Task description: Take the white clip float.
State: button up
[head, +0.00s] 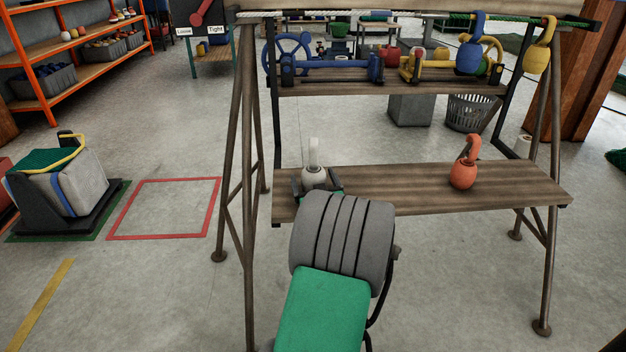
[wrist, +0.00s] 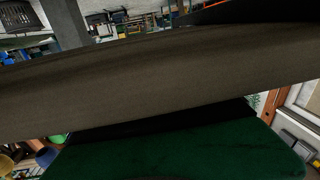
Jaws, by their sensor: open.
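The white clip float (head: 313,174) stands upright on the left part of the lower wooden shelf (head: 400,187), its hook-shaped clip at the top. My gripper (head: 318,185) is open at the shelf's front, with its dark fingers low on the left and right of the float's body. My own grey and green wrist hides part of the fingers and the shelf edge. I cannot tell whether the fingers touch the float. The wrist view is mostly filled by a wide brown band and a dark green surface, and I cannot make out the float there.
An orange clip float (head: 463,174) stands on the same shelf to the right. A blue float (head: 469,57) and a yellow float (head: 536,58) hang from the rope above. The upper shelf (head: 340,88) holds blue and yellow gear. Wooden trestle legs (head: 243,130) stand left of my arm.

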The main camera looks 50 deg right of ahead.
jog(key=c, duration=1.4)
jog(key=shift+c, duration=0.5)
jog(key=shift+r, duration=0.1)
